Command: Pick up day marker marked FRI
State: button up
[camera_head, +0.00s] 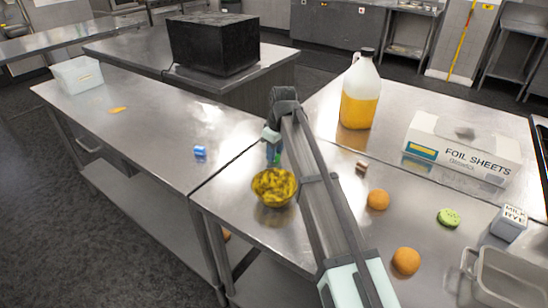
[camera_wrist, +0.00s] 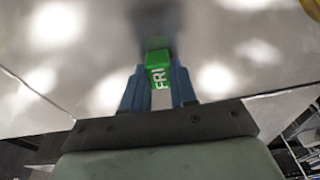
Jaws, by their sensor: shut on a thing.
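The day marker (camera_wrist: 157,70) is a small green block with FRI in white letters, seen in the wrist view. My gripper (camera_wrist: 158,88) is shut on it, with a blue finger on each side. In the head view my gripper (camera_head: 274,154) is over the steel table, just behind the bowl. Whether the marker touches the steel is hard to tell.
A bowl of yellow food (camera_head: 273,188) stands close in front of my gripper. A blue block (camera_head: 200,152) lies to the left. A jug (camera_head: 360,95), foil box (camera_head: 463,150), brown block (camera_head: 361,165) and orange balls (camera_head: 378,199) are right. The left table is mostly clear.

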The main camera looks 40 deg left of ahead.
grip_shut()
jog(key=shift+r, duration=0.1)
